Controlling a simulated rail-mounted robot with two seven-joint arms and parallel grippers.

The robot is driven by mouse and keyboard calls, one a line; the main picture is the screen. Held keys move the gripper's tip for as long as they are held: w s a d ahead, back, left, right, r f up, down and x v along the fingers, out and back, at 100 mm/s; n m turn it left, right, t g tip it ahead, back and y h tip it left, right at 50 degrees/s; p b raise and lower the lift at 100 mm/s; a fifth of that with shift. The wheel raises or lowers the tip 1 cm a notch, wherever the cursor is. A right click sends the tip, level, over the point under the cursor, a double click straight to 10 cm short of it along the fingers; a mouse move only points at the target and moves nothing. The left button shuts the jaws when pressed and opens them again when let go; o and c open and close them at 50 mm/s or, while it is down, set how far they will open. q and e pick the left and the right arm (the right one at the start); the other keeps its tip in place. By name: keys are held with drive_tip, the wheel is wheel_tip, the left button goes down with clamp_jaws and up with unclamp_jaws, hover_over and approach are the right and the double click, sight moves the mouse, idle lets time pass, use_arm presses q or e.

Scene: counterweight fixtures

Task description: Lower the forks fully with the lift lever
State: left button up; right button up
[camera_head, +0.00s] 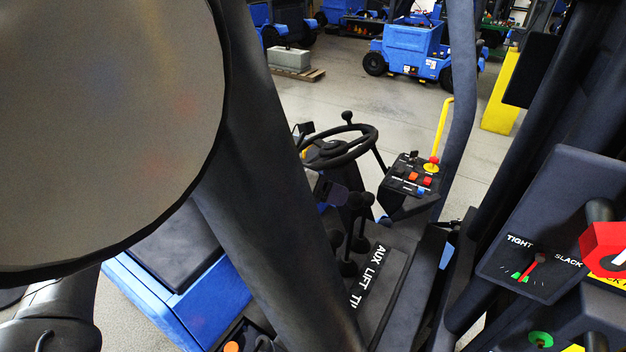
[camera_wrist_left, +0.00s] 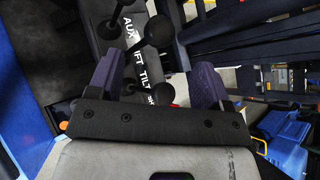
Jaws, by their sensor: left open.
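A lever bank beside the steering column carries a label strip reading AUX, LIFT, TILT (camera_head: 366,280). The strip also shows in the left wrist view (camera_wrist_left: 137,55). Several black round-knobbed levers (camera_head: 348,267) stand by it. In the left wrist view one knob (camera_wrist_left: 158,30) is beside the LIFT label, and another (camera_wrist_left: 160,93) is lower, near TILT. Which is the lift lever is not certain. My left gripper (camera_wrist_left: 155,75) is open, its two purple fingers apart over the levers, holding nothing. In the head view it is mostly hidden. The forks are not identifiable.
A steering wheel (camera_head: 340,147) and a button console (camera_head: 410,178) with a yellow handle stand beyond the levers. A dark post crosses in front. A TIGHT/SLACK gauge (camera_head: 535,262) is at right. A blue truck (camera_head: 411,50) stands behind on open floor.

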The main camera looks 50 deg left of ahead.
sight(352, 196)
use_arm(q)
drive_tip(key=shift+b+x, duration=1.3)
drive_tip(key=shift+x, duration=2.3)
drive_tip(key=shift+c, duration=0.3)
drive_tip(key=c, duration=0.7)
drive_tip(key=shift+c, duration=0.2)
